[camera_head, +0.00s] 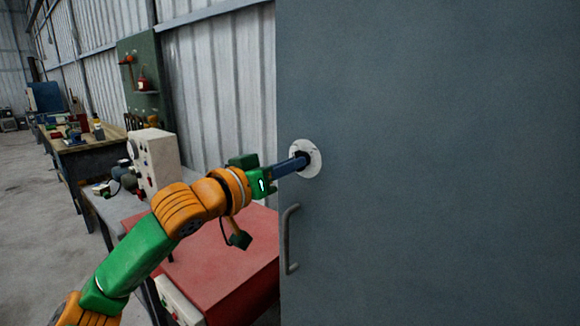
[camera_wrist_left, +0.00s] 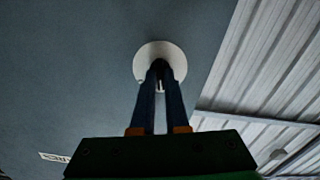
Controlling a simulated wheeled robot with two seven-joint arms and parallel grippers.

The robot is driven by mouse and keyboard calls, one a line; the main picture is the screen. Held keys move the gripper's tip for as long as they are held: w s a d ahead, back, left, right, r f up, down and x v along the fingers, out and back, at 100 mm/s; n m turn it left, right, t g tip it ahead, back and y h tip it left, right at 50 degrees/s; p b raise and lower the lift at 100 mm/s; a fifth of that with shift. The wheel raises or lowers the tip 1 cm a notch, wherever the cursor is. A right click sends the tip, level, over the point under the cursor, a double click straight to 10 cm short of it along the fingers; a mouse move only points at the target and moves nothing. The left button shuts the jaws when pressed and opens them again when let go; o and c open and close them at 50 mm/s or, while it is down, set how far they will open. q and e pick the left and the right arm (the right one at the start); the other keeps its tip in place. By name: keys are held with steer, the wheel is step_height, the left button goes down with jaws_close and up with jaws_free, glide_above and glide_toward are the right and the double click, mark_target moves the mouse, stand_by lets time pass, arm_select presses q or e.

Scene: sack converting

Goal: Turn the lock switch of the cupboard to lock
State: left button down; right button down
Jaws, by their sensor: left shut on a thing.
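The cupboard (camera_head: 430,150) is a large flat grey-blue door that fills the right of the head view. Its lock switch has a round white plate (camera_head: 313,167) near the door's left edge; the plate also shows in the wrist view (camera_wrist_left: 150,52). My left gripper (camera_head: 303,160) reaches the plate from the left, its blue fingers shut on the switch knob at the plate's middle. The fingers (camera_wrist_left: 159,75) hide most of the knob in both views, so its turn angle cannot be told. My right gripper is not in view.
A grey handle (camera_head: 290,238) stands out from the door below the lock. A red cabinet or bench top (camera_head: 225,255) lies beneath my left arm. A beige control box (camera_head: 153,158) and a workbench (camera_head: 80,150) stand at the left. Bare floor shows at far left.

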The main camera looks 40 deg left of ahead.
arm_select(q)
steer(key=n, duration=0.5)
steer(key=shift+r+n, duration=0.1)
steer(key=shift+n, duration=0.5)
steer(key=c, duration=0.9)
jaws_free()
steer(key=shift+a, duration=0.1)
steer(key=s+b, duration=0.1)
steer(key=s, duration=0.1)
steer(key=s+b, duration=0.1)
steer(key=s, duration=0.1)
steer(key=s+b, duration=0.1)
steer(key=s, duration=0.2)
steer(key=shift+s+a+b, duration=0.1)
steer(key=shift+a+b, duration=0.15)
steer(key=shift+b, duration=0.15)
